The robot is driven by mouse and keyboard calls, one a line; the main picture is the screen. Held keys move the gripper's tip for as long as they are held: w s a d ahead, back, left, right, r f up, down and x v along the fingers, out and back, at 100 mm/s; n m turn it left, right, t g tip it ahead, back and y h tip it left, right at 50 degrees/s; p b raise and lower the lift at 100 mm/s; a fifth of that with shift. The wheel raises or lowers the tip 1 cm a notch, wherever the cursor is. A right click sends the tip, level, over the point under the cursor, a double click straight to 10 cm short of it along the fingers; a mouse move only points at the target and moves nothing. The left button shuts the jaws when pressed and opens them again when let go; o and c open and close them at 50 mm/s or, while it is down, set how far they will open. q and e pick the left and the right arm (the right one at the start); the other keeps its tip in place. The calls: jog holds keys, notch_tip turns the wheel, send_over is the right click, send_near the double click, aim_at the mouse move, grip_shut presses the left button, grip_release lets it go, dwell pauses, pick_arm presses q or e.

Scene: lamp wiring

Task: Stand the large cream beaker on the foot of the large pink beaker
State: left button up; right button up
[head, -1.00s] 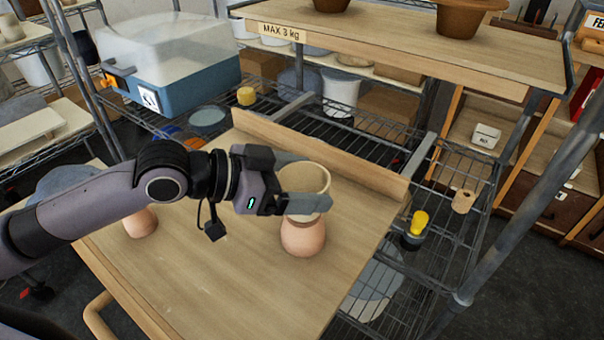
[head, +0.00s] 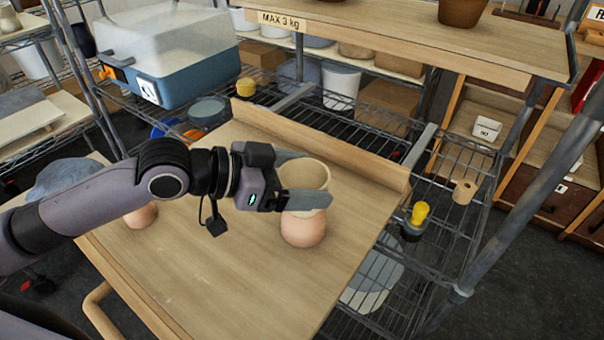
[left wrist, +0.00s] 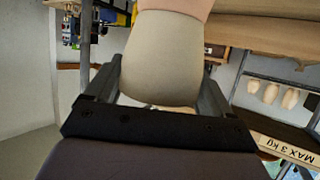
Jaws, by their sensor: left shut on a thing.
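The large cream beaker (head: 308,177) is held upright, open end up, between the fingers of my left gripper (head: 303,196). It is directly above the pink beaker (head: 303,230), which stands on the wooden board (head: 230,275). In the left wrist view the cream beaker (left wrist: 162,58) fills the space between the fingers, and the pink beaker (left wrist: 178,4) shows at the top edge, against it. The near finger hides the join in the head view, so I cannot tell whether they touch. My right gripper is out of view.
Another pink vessel (head: 142,216) stands on the board, partly behind my left arm. The board has a raised back edge (head: 330,155). A shelf marked MAX 3 kg (head: 400,40) overhangs behind. A yellow-topped item (head: 415,220) is on the wire rack at right. The board's front is clear.

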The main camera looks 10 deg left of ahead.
pick_arm(q)
jog(key=o, duration=1)
jog(key=b+v, duration=0.1)
jog(key=v, duration=0.6)
jog(key=shift+s+a, duration=0.1)
